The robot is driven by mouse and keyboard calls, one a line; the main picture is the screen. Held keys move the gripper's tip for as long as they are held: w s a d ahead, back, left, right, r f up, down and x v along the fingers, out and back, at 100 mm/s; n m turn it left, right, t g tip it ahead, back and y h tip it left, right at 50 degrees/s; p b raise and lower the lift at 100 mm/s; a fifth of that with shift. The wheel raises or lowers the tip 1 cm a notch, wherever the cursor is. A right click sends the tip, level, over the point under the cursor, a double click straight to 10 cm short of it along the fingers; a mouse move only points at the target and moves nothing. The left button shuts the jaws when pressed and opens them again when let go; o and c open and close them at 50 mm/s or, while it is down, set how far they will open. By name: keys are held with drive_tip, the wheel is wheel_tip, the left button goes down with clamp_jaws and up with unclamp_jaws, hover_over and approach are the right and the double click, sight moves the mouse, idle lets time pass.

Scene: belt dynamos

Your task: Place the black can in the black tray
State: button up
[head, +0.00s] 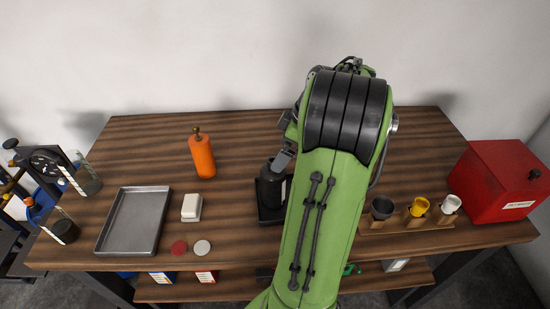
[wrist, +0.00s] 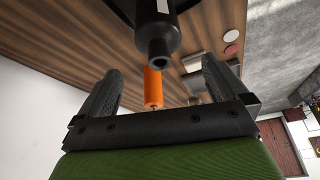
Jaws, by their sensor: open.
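The black can (head: 271,183), dark with a pale label, stands upright in the black tray (head: 267,215) near the middle of the table. My green arm hides the right part of both. My gripper (head: 283,160) is beside the can's upper part in the head view. In the wrist view the open gripper (wrist: 160,85) has its two fingers apart, with the can's narrow neck (wrist: 160,50) close in front of and between them. I cannot tell whether a finger touches the can.
An orange bottle (head: 202,156) stands at the back left. A grey metal tray (head: 134,221), a white block (head: 191,208) and red and pale discs lie left. A wooden rack (head: 405,226) with cups and a red box (head: 500,183) stand right. The table's back left is mostly clear.

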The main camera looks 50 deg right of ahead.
drive_tip(key=w+a+r+m+h, duration=0.1)
drive_tip(key=a+r, duration=0.3)
drive_tip(key=a, duration=0.7)
drive_tip(key=w+a+r+m, duration=0.1)
drive_tip(key=a+r, duration=0.3)
drive_tip(key=a, duration=0.6)
drive_tip(key=s+a+f+m+t, duration=0.1)
drive_tip(key=s+a+m, duration=0.1)
drive_tip(key=s+a, duration=0.6)
drive_tip(key=shift+s+a+f+m+h+p, duration=0.3)
drive_tip(key=shift+s+a+f+h, duration=0.1)
drive_tip(key=shift+s, duration=0.55)
drive_tip(key=shift+r, duration=0.1)
drive_tip(key=shift+d, duration=0.15)
